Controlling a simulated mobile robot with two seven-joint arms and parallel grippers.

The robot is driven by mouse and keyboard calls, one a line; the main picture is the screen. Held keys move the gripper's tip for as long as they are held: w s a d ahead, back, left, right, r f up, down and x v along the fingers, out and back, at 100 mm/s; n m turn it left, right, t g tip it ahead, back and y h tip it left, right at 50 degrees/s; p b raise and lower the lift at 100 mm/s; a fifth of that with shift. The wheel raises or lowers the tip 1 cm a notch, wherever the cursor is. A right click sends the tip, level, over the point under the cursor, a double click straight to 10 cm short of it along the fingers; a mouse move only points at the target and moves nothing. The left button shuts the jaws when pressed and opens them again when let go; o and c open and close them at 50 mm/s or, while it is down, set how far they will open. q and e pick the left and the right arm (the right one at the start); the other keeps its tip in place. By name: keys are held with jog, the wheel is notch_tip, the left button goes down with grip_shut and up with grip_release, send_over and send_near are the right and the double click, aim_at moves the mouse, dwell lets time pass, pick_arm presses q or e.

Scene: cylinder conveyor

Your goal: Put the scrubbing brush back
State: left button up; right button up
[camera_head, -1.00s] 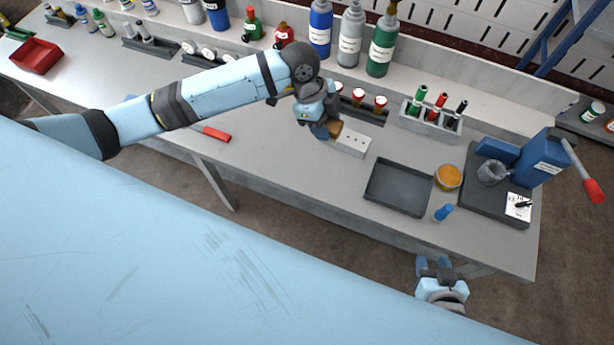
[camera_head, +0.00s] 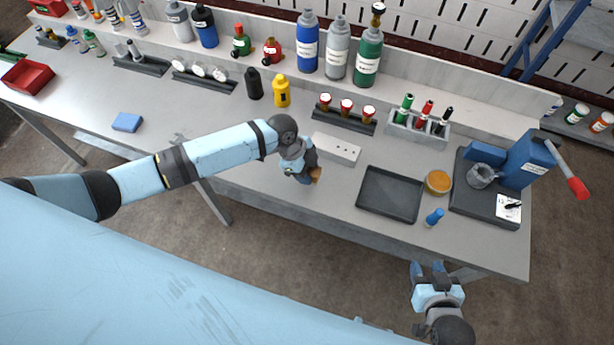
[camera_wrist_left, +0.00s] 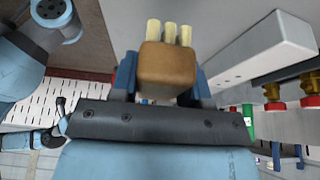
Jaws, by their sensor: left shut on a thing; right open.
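The scrubbing brush is a brown wooden block (camera_wrist_left: 166,66) with several pale bristle tufts, in the left wrist view. My left gripper (camera_wrist_left: 165,85) is shut on it, one finger at each side. In the head view only a small brown part of the brush (camera_head: 316,174) shows below my left gripper (camera_head: 303,172), over the bench's front part. A pale block with small holes (camera_head: 336,149) lies just behind it, apart from the brush; it also shows in the left wrist view (camera_wrist_left: 262,48). My right gripper (camera_head: 428,268) is open and empty, off the bench's front edge.
A dark empty tray (camera_head: 390,194) lies right of the brush, with a blue-topped item (camera_head: 434,217) and an orange-topped round container (camera_head: 438,182) beside it. A blue press (camera_head: 527,160) stands at the right end. Bottles and racks line the back. A blue sponge-like block (camera_head: 127,122) lies left.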

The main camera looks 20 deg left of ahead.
pick_arm(q)
notch_tip(320, 180, down, 4)
jog(key=shift+f, duration=0.2)
jog(key=shift+f, duration=0.15)
jog(key=o, duration=0.9)
